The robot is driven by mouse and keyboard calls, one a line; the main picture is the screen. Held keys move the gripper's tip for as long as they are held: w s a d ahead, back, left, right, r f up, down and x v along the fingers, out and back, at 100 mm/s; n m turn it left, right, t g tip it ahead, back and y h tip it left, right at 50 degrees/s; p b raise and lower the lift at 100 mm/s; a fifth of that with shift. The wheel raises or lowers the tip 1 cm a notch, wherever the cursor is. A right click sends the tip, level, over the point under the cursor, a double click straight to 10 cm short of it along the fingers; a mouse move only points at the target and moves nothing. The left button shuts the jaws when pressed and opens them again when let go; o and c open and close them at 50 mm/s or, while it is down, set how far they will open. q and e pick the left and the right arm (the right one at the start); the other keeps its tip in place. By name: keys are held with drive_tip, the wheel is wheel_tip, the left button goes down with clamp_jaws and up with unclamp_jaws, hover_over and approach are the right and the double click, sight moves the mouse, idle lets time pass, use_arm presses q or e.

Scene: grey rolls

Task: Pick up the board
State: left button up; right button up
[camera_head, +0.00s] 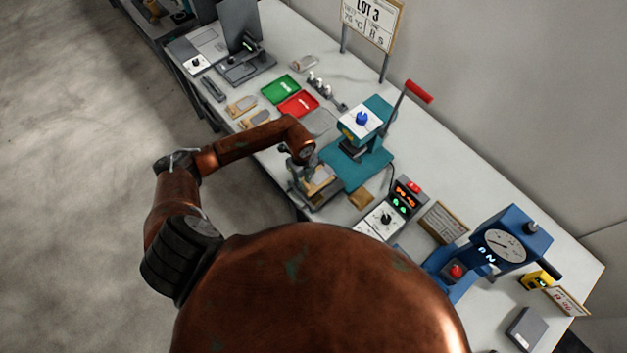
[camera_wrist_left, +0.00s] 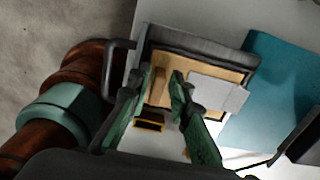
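A tan board (camera_head: 322,183) lies in a grey tray on the bench, left of a teal press. In the left wrist view the tan board (camera_wrist_left: 215,71) lies inside the dark-rimmed tray (camera_wrist_left: 190,38), with a pale grey plate (camera_wrist_left: 215,93) on its right part. My left gripper (camera_head: 301,171) is over the tray, partly hiding the board in the head view. In the wrist view its two green fingers (camera_wrist_left: 163,82) stand apart above the board's left part, with nothing clearly held between them. Whether they touch the board is unclear. My right gripper is not in view.
The teal press (camera_head: 360,165) with a red-handled lever stands close by on the right. A control box (camera_head: 385,219) and a blue gauge device (camera_head: 505,245) stand farther right. Green (camera_head: 281,88) and red (camera_head: 298,104) trays lie behind. Tan pieces (camera_head: 241,107) lie near the bench's left edge.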

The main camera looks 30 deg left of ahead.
use_arm(q)
drive_tip(key=shift+f, duration=0.4)
drive_tip(key=shift+c, duration=0.3)
clamp_jaws()
drive_tip(key=shift+r, duration=0.1)
